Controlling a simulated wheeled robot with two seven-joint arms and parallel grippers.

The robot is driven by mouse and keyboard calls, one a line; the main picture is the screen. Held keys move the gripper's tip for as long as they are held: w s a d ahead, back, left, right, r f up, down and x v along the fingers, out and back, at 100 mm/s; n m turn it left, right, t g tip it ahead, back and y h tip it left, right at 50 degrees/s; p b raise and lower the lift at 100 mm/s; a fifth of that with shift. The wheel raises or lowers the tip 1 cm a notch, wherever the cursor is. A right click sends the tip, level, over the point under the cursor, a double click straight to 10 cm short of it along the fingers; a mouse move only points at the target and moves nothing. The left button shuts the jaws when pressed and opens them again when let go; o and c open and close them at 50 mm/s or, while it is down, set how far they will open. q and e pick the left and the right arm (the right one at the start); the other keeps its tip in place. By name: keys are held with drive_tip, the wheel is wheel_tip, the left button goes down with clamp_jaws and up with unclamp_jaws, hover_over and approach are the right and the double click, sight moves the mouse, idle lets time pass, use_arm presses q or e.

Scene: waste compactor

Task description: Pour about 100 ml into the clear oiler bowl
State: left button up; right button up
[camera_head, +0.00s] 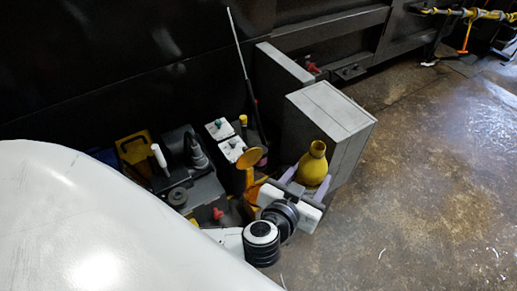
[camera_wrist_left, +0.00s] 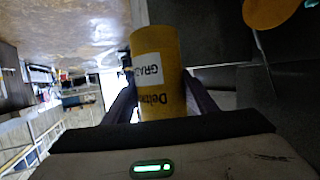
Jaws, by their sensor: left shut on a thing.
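My left gripper (camera_head: 306,181) is shut on a yellow bottle (camera_head: 313,163) with a narrower neck, in the middle right of the head view. The bottle looks close to upright, beside a grey box. In the left wrist view the bottle (camera_wrist_left: 158,75) stands between the two fingers, with a white label and dark print on its side. I cannot make out the clear oiler bowl for certain. A round yellow lid-like disc (camera_head: 250,158) is left of the bottle, with a small reddish part behind it. A yellow round thing (camera_wrist_left: 268,10) also shows in the left wrist view. My right gripper is not in view.
The tall grey box (camera_head: 335,115) stands right behind the bottle. A thin rod (camera_head: 240,55) rises behind. The wet floor (camera_head: 430,180) at right is clear.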

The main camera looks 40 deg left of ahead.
use_arm(q)
drive_tip(key=a+f, duration=0.7)
drive_tip(key=f, duration=0.2)
drive_tip(key=shift+s+a+f+h, duration=0.2)
drive_tip(key=shift+s+a+h, duration=0.1)
drive_tip(key=shift+a, duration=0.1)
